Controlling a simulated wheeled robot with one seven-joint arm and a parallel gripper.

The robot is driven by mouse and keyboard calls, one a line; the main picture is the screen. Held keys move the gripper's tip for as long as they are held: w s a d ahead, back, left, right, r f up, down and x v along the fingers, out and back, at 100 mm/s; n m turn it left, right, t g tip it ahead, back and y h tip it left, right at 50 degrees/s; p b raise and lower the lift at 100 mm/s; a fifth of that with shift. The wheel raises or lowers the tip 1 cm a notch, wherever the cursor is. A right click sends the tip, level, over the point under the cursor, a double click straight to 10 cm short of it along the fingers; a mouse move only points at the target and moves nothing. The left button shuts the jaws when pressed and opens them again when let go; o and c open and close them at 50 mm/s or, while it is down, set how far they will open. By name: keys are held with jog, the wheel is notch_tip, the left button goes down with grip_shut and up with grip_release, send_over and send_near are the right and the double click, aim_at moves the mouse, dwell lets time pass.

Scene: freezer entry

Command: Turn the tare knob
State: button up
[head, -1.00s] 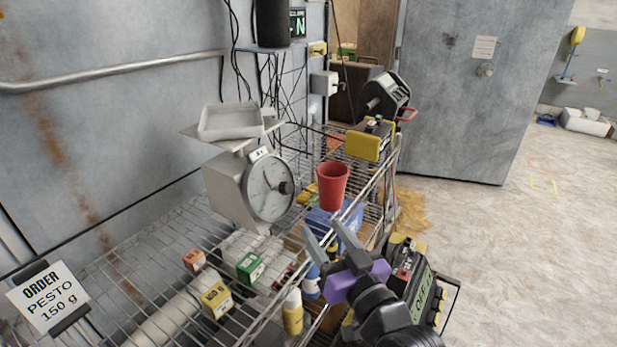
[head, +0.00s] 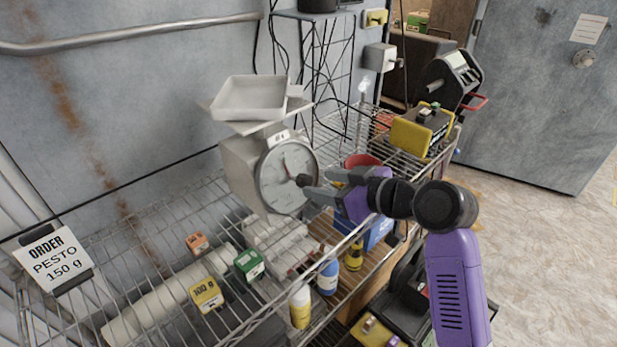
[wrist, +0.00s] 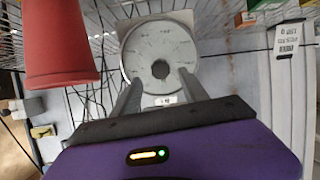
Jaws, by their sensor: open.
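The grey dial scale (head: 243,165) stands on the wire shelf with a pale tray (head: 249,97) on top. Its round dial (head: 285,185) faces right and toward me. The dark tare knob (head: 303,180) sits at the dial's centre; in the wrist view the knob (wrist: 160,69) is a dark many-sided disc. My gripper (head: 308,186) is in front of the dial in the head view. In the wrist view my gripper (wrist: 158,85) is open, its fingers on either side of the knob and lower in the picture. I cannot tell whether they touch it.
A red cup (wrist: 57,40) stands close beside my gripper, mostly hidden behind it in the head view (head: 362,160). Small boxes, including a yellow 100 g box (head: 206,295), and bottles (head: 300,305) are on the rack. An order card (head: 53,256) stands at left.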

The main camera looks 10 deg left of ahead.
aim_at(308, 181)
jog(key=p+x, duration=0.1)
jog(key=x, duration=0.5)
jog(key=shift+w+a, duration=0.1)
jog(key=shift+a, duration=0.15)
grip_shut()
